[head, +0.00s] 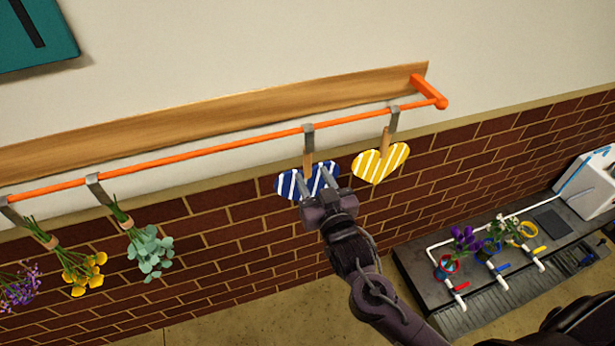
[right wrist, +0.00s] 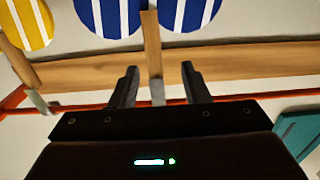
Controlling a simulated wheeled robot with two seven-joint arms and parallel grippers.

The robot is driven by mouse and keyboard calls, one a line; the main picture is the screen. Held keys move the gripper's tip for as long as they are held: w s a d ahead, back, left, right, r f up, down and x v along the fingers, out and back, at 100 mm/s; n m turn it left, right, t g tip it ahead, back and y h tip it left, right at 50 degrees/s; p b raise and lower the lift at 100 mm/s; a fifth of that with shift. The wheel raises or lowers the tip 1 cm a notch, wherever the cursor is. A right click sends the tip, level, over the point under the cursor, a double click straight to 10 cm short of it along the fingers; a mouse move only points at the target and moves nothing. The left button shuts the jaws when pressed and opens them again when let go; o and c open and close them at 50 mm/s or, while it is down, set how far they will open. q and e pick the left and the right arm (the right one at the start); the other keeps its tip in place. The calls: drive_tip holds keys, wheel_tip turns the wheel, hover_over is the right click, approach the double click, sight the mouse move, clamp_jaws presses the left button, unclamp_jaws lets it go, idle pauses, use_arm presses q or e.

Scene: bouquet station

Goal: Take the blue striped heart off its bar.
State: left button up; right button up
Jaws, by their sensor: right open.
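The blue striped heart (head: 289,184) hangs from the orange bar (head: 230,145) by a metal clip (head: 308,138) and a wooden stick (head: 307,162). My right gripper (head: 316,182) is in front of the heart and covers part of it. In the right wrist view the blue striped heart (right wrist: 110,14) is at the top, and its wooden stick (right wrist: 152,45) runs down between the open fingers of my right gripper (right wrist: 160,84). My left gripper is not in view.
A yellow striped heart (head: 380,162) hangs close on the right of the blue one. Flower bunches, including yellow flowers (head: 84,272) and green leaves (head: 151,252), hang at the left. A wooden board (head: 200,118) lies behind the bar. A bench (head: 425,262) with potted flowers stands below right.

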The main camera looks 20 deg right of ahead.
sight(309, 163)
drive_tip(key=w, duration=0.2)
drive_tip(key=w+p, duration=0.1)
drive_tip(key=w, duration=0.1)
drive_tip(key=w+p, duration=0.1)
drive_tip(key=w, duration=0.1)
drive_tip(key=shift+w+d+f, duration=0.1)
drive_tip(key=shift+w+d, duration=0.2)
drive_tip(key=shift+d, duration=0.05)
drive_tip(key=shift+w+f, duration=0.15)
drive_tip(key=shift+w, duration=0.1)
drive_tip(key=shift+s, duration=0.1)
clamp_jaws()
